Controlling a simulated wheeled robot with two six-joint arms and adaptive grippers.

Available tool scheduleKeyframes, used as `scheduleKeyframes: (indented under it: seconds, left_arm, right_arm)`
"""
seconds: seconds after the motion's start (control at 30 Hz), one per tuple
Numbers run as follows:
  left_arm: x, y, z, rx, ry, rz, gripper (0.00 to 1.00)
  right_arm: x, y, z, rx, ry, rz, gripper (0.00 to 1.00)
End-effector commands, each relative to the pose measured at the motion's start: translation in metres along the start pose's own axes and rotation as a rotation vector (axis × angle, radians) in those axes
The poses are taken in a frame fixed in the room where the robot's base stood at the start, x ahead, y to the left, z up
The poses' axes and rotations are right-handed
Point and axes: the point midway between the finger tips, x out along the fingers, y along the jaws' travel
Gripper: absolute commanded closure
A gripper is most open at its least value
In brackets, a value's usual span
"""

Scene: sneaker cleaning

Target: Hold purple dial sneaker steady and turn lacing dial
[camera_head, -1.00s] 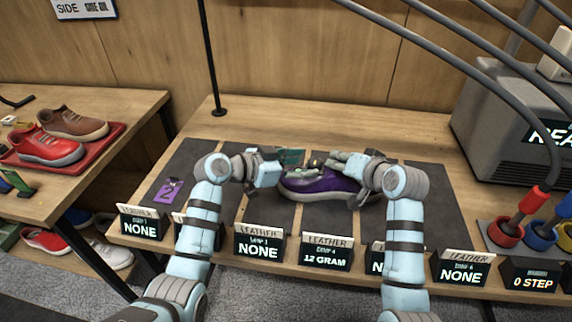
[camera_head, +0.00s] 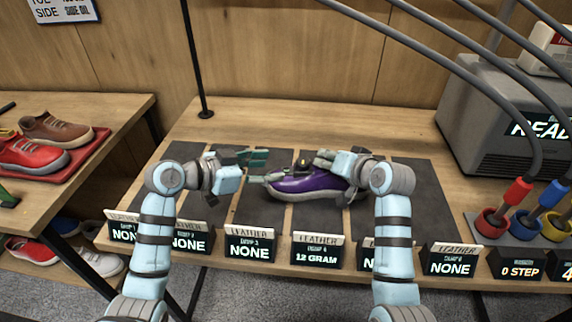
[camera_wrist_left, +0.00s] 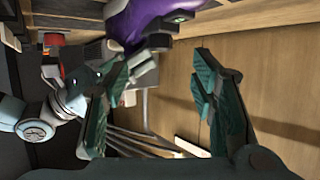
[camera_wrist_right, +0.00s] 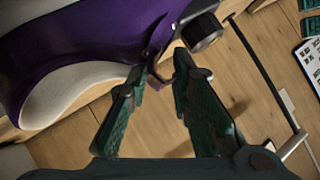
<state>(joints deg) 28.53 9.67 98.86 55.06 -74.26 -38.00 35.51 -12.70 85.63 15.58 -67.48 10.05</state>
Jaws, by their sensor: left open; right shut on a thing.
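The purple sneaker (camera_head: 308,186) has a pale sole and stands on a dark mat in the middle of the table. Its lacing dial (camera_head: 303,163) is a small dark knob on top; it shows close up in the right wrist view (camera_wrist_right: 203,31). My right gripper (camera_head: 326,160) is shut on a purple edge of the sneaker's upper, beside the dial. My left gripper (camera_head: 262,168) is open and empty, left of the sneaker and apart from the dial. The left wrist view shows the sneaker (camera_wrist_left: 150,20) beyond its spread fingers.
Several label stands, one reading 12 GRAM (camera_head: 317,251), line the table's front edge. A grey machine (camera_head: 505,120) and coloured cups (camera_head: 492,222) stand at right. A side table at left holds a red shoe (camera_head: 30,155) and a brown shoe (camera_head: 58,130). A thin black pole (camera_head: 194,60) rises behind.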

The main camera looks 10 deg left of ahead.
Motion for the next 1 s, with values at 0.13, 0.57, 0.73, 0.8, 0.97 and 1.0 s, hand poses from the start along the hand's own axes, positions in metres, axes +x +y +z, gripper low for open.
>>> scheduleKeyframes:
  seconds: [0.13, 0.57, 0.73, 0.8, 0.97, 1.0]
  left_arm:
    - [0.04, 0.001, -0.002, -0.004, 0.003, 0.004, 0.49]
    - [0.092, 0.0, -0.001, 0.002, 0.0, 0.0, 0.49]
    - [0.091, 0.0, -0.001, 0.001, 0.0, 0.0, 0.58]
    - [0.091, 0.0, -0.001, 0.001, 0.0, 0.0, 0.69]
    - [0.091, 0.0, 0.0, 0.001, 0.0, 0.0, 0.95]
    - [0.091, 0.0, 0.0, 0.001, 0.0, -0.001, 0.97]
  right_arm:
    - [0.0, 0.0, 0.0, 0.0, 0.001, 0.0, 1.0]
    - [0.0, 0.0, 0.0, 0.0, 0.001, 0.0, 1.0]
    - [0.0, 0.0, 0.0, 0.0, 0.0, 0.001, 1.0]
    - [0.0, 0.0, 0.0, 0.0, 0.0, 0.001, 1.0]
    - [0.0, 0.0, 0.0, 0.0, 0.0, 0.0, 1.0]
    - [0.0, 0.0, 0.0, 0.0, 0.0, 0.0, 1.0]
